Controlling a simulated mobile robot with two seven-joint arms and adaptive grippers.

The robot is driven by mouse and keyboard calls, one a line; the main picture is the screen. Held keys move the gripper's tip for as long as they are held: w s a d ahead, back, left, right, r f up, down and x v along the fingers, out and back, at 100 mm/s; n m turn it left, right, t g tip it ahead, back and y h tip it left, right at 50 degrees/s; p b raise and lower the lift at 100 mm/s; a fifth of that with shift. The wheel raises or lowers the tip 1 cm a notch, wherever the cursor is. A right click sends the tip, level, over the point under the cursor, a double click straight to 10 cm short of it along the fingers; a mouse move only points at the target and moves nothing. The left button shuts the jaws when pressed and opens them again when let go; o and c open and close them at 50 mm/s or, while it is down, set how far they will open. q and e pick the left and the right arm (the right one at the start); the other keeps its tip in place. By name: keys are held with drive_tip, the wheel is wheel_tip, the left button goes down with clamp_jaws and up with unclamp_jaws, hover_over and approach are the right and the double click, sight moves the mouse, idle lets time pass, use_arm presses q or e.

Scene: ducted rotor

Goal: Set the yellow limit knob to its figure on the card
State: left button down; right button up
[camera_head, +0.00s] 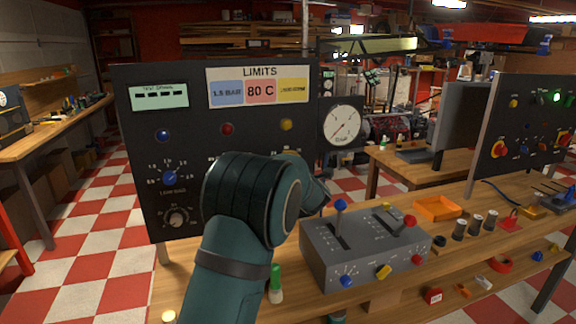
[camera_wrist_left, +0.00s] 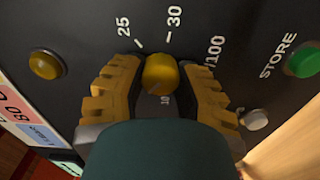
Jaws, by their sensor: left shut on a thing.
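The yellow limit knob (camera_wrist_left: 160,74) is on the dark panel, with the marks 25 and 30 and a partly covered "100" label around it in the left wrist view. My left gripper (camera_wrist_left: 160,84) is shut on it, one ridged yellow finger at each side. Which mark the knob points to is not clear. In the head view my left arm (camera_head: 250,200) covers this part of the panel. The limits card (camera_head: 258,86) is at the panel's top, with blue, red and yellow fields; the yellow field's (camera_head: 293,91) figure is too small to read surely. My right gripper is out of view.
A yellow lamp (camera_wrist_left: 45,64), a green STORE button (camera_wrist_left: 302,62) and a small pale knob (camera_wrist_left: 254,120) are near the gripper. A round gauge (camera_head: 342,125) is at the panel's right. A grey lever box (camera_head: 365,250) stands on the bench close to my arm.

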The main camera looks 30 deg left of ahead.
use_arm(q)
drive_tip(key=shift+a+r, duration=0.1)
drive_tip(key=shift+r, duration=0.05)
drive_tip(key=c, duration=0.6)
unclamp_jaws()
drive_tip(key=v, duration=1.2)
drive_tip(key=shift+s, duration=0.1)
